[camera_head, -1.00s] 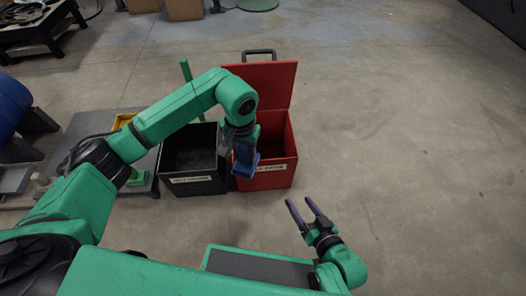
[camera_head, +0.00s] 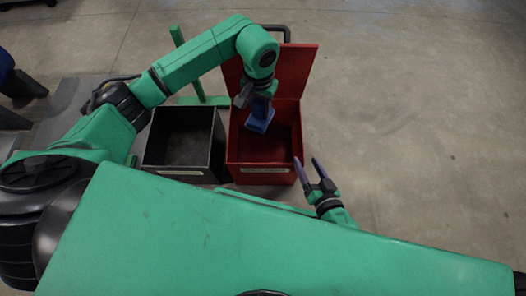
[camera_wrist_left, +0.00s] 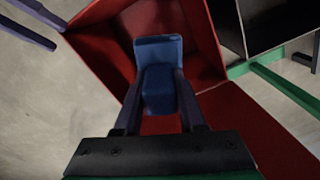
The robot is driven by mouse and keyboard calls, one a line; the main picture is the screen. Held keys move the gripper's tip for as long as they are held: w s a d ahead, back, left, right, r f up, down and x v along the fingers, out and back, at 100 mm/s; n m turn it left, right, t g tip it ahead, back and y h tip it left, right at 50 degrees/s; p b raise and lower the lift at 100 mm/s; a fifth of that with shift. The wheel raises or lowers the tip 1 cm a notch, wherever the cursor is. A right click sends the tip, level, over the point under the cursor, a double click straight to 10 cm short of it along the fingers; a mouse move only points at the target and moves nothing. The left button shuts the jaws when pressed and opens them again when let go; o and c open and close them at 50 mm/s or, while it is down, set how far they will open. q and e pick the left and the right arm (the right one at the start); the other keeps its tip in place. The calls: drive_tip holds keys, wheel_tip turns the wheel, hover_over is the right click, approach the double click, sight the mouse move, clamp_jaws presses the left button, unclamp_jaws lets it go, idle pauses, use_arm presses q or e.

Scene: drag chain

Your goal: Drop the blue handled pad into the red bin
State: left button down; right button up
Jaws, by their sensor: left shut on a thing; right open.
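The blue handled pad (camera_head: 259,120) is held in my left gripper (camera_head: 259,104), over the open red bin (camera_head: 262,177). In the left wrist view the pad (camera_wrist_left: 158,52) sits between the two fingers (camera_wrist_left: 158,108), with the red bin's walls (camera_wrist_left: 205,45) around and below it. The pad's exact height relative to the bin rim is hard to tell. The bin's red lid stands open at the back. My right gripper (camera_head: 307,164) is open and empty, near the bin's front right corner. It also shows at the upper left of the left wrist view (camera_wrist_left: 35,22).
A black open bin (camera_head: 183,172) stands directly left of the red bin and looks empty inside. A green post and bar (camera_head: 203,101) are behind it. A dark platform lies further left. The concrete floor right of the red bin is clear.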

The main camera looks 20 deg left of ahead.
use_arm(q)
drive_tip(key=shift+f, duration=0.75)
use_arm(e)
drive_tip(key=shift+f, duration=0.5)
use_arm(q)
drive_tip(key=shift+c, duration=2.1)
unclamp_jaws()
drive_tip(key=shift+r, duration=0.1)
wheel_tip(320, 180, up, 15)
drive_tip(key=p, duration=0.4)
drive_tip(key=shift+f, duration=0.2)
use_arm(e)
drive_tip(key=shift+g, duration=0.5)
wheel_tip(320, 180, up, 6)
drive_tip(key=shift+f, duration=0.25)
use_arm(q)
drive_tip(key=shift+f, duration=0.1)
